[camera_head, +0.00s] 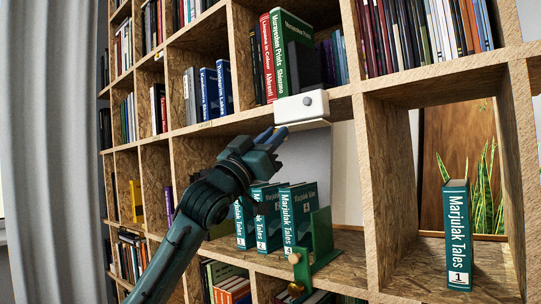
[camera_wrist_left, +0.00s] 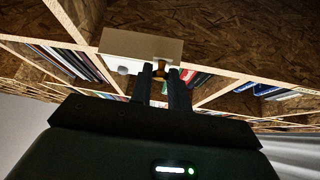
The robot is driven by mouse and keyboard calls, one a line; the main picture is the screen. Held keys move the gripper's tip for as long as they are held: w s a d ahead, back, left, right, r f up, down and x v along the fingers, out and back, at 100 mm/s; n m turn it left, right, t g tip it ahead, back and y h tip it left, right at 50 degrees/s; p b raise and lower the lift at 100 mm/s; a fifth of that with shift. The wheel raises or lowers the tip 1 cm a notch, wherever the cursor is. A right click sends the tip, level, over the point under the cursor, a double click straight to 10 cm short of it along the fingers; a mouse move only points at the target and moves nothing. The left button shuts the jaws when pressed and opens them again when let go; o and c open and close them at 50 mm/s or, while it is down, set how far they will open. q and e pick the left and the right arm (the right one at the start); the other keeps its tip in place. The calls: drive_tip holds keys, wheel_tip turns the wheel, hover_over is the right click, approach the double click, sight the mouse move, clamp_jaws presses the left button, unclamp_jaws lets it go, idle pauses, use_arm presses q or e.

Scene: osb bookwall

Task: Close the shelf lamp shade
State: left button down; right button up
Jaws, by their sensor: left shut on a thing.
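The shelf lamp (camera_head: 302,107) is a small white box with a round grey button on its front, fixed under the shelf board at the upper middle. Its shade hangs tilted below the box in the head view. In the left wrist view the lamp shade (camera_wrist_left: 150,45) is a pale panel with a brass-coloured knob (camera_wrist_left: 159,74) at its lower edge. My left gripper (camera_head: 274,136) is at the lower left of the lamp; in the wrist view its fingers (camera_wrist_left: 165,80) are shut at the knob, which they partly hide. My right gripper is in neither view.
Green Marjulak Tales books (camera_head: 298,207) and a green bookend (camera_head: 321,238) stand in the compartment below my gripper. Another Marjulak Tales book (camera_head: 458,230) stands alone at the right. Wooden shelf uprights (camera_head: 385,190) surround the space. Books (camera_head: 285,50) fill the compartment above the lamp.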

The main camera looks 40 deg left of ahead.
use_arm(q)
drive_tip(key=t+b, duration=0.1)
drive_tip(key=f+t+b, duration=0.1)
drive_tip(key=t, duration=0.1)
drive_tip(key=shift+w+d+y+b, duration=0.1)
drive_tip(key=shift+w+y+b, duration=0.2)
drive_tip(key=shift+w, duration=0.05)
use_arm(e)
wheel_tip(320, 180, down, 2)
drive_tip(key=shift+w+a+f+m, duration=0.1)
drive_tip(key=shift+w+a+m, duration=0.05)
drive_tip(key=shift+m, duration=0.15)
use_arm(q)
drive_tip(key=c, duration=1.3)
unclamp_jaws()
drive_tip(key=shift+c, duration=0.2)
